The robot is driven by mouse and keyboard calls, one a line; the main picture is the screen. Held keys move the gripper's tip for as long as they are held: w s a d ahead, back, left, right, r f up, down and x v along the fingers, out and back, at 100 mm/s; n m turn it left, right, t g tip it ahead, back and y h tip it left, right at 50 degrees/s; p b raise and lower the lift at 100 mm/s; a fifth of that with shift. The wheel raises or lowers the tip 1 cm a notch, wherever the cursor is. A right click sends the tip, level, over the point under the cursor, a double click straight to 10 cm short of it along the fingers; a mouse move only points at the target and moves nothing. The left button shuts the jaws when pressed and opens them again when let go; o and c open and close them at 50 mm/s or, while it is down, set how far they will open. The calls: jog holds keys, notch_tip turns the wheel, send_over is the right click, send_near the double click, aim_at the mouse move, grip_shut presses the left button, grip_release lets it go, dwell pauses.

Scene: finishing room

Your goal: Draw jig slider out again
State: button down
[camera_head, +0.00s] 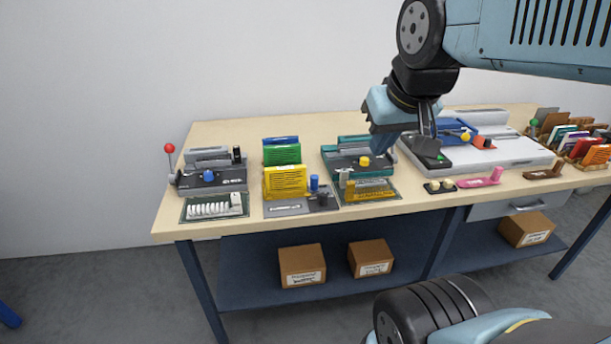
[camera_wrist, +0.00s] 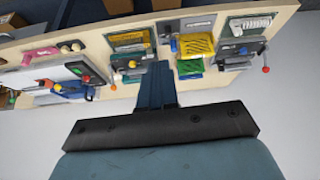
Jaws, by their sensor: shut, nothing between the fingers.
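No part is plainly marked as the jig slider. A teal bench device (camera_head: 340,160) with a yellow knob (camera_head: 364,161) stands mid-table. A dark grey device (camera_head: 228,176) with a blue knob (camera_head: 208,176) stands at the left; a red-ball lever (camera_head: 169,149) rises beside it. A blue unit (camera_head: 457,128) with yellow and orange knobs sits on a pale base at the right. My gripper (camera_head: 379,147) is shut and empty, pointing down above and near the teal device. In the wrist view its closed fingers (camera_wrist: 157,68) point at the table, and the teal device (camera_wrist: 133,64) shows beside them.
Green and yellow card holders (camera_head: 286,182) stand between the grey and teal devices. A dark block with a green button (camera_head: 428,155) lies right of my gripper. Small holders line the front edge, including a pink one (camera_head: 483,180). Filed cards (camera_head: 566,140) crowd the right end.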

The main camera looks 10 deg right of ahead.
jog(key=c, duration=1.6)
grip_release()
jog(key=shift+w, duration=0.2)
jog(key=o, duration=0.7)
jog(key=w+m, duration=0.2)
jog(key=w, duration=0.1)
jog(key=w+m+g, duration=0.1)
jog(key=w+m, duration=0.1)
jog(key=w, duration=0.2)
jog(key=shift+w+a+f+g, duration=0.1)
jog(key=shift+w+a+g, duration=0.05)
jog(key=shift+w+g, duration=0.15)
jog(key=m+g, duration=0.4)
jog(key=m, duration=0.9)
send_over(314, 176)
notch_tip(314, 176, down, 14)
notch_tip(314, 176, down, 14)
jog(key=shift+r, duration=0.1)
grip_shut()
